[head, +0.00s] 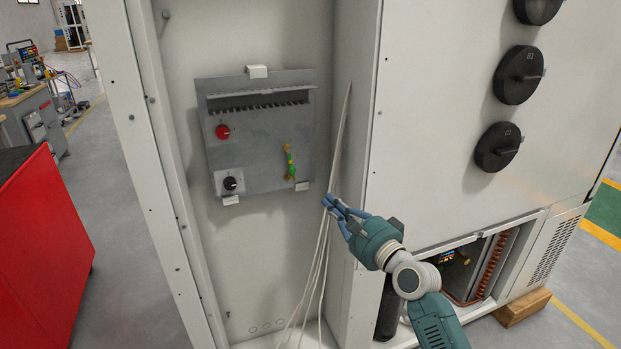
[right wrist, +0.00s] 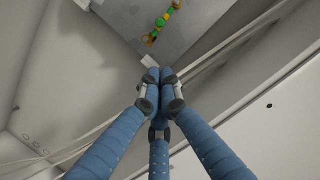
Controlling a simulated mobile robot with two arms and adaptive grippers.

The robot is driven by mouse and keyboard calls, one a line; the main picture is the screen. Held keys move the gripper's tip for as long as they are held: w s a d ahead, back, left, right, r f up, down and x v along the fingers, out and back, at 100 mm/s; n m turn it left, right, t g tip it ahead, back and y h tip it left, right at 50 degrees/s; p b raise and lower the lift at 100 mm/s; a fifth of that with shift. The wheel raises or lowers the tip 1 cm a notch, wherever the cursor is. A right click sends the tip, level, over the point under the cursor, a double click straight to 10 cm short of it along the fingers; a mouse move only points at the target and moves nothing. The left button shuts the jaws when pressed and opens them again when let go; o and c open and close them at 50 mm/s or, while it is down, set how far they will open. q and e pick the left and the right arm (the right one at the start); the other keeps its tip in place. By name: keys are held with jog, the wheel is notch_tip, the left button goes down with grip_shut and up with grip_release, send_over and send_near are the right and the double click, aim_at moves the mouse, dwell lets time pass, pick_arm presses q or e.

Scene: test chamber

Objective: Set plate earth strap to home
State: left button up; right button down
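A grey metal plate (head: 262,135) is fixed inside the open cabinet bay. A green and yellow earth strap (head: 290,163) with brass-coloured ends stands nearly upright at its lower right. The strap also shows at the top of the right wrist view (right wrist: 164,19). My right gripper (head: 327,200) is below and right of the strap, apart from it, at the white cables. Its blue fingers have their tips together in the right wrist view (right wrist: 160,76), with nothing seen between them. My left gripper is not in view.
The plate also carries a red knob (head: 222,131) and a black knob (head: 230,183). White cables (head: 321,248) hang along the bay's right wall beside my gripper. The cabinet's left frame post (head: 152,150) and right panel edge (head: 367,130) bound the bay. A red cabinet (head: 45,245) stands at left.

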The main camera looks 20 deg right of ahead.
aim_at(292, 167)
jog(key=shift+y, duration=0.3)
jog(key=w+a+r, duration=0.1)
jog(key=w, duration=0.2)
jog(key=w+a+r, duration=0.1)
jog(key=w, duration=0.2)
jog(key=w+a+r, duration=0.1)
jog(key=w, duration=0.2)
jog(key=shift+w+r+p, duration=0.2)
jog(key=shift+r+p, duration=0.1)
jog(key=shift+p, duration=0.1)
jog(key=shift+a+m+t+p, duration=0.35)
jog(key=shift+a+m, duration=0.25)
jog(key=shift+m, duration=0.3)
